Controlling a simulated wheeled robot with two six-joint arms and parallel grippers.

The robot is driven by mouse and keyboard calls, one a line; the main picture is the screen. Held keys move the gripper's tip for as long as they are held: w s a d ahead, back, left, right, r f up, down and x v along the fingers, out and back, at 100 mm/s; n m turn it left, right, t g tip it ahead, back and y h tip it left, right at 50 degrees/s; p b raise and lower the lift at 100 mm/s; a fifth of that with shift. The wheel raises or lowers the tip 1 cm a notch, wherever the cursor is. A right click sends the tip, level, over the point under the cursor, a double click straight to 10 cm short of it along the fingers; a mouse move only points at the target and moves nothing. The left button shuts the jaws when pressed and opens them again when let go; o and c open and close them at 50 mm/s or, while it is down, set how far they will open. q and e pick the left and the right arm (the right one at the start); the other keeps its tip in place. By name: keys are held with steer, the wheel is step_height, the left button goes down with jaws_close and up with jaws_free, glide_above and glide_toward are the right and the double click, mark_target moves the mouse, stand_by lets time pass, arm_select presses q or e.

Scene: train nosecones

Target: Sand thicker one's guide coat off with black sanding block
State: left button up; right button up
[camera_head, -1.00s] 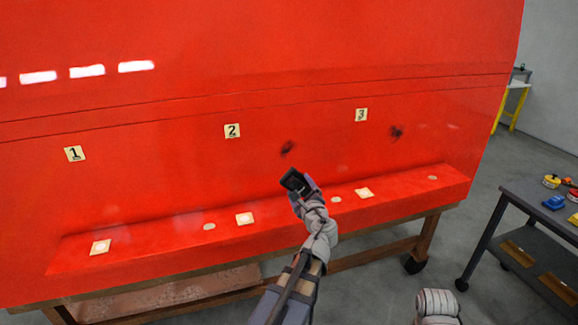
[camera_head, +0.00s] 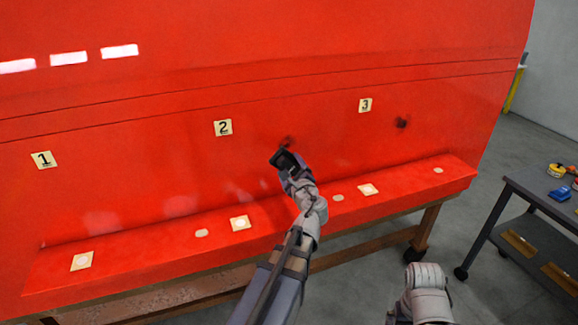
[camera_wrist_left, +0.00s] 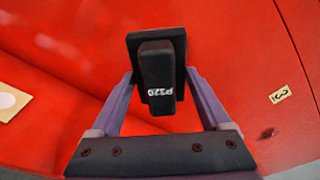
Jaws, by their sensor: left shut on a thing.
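My left gripper (camera_head: 290,172) is shut on the black sanding block (camera_head: 288,160), just below a dark guide coat patch (camera_head: 287,142) on the red panel between labels 2 and 3. The block partly covers that patch; I cannot tell whether it touches the panel. In the left wrist view the block (camera_wrist_left: 158,80) sits between the fingers and reads P320. A second dark patch (camera_head: 401,123) lies right of label 3 and looks darker. It also shows in the left wrist view (camera_wrist_left: 267,133). My right arm shows at the bottom right; its gripper is out of view.
The red panel (camera_head: 130,150) carries labels 1 (camera_head: 43,160), 2 (camera_head: 223,128) and 3 (camera_head: 365,105). Its lower ledge (camera_head: 130,251) juts out with square tags and round spots. A grey cart (camera_head: 545,203) with blue and yellow items stands at right.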

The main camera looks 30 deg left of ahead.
arm_select(q)
steer(key=x, duration=0.6)
steer(key=shift+a+r, duration=0.25)
steer(key=shift+x, duration=0.8)
stand_by(0.8)
steer(key=shift+r, duration=0.1)
steer(key=shift+w+d, duration=1.2)
steer(key=shift+w, duration=0.05)
steer(key=shift+w+d, duration=0.55)
steer(key=shift+w, duration=0.2)
steer(key=shift+w+d, duration=0.55)
steer(key=shift+w, duration=0.15)
steer(key=shift+s+a, duration=0.1)
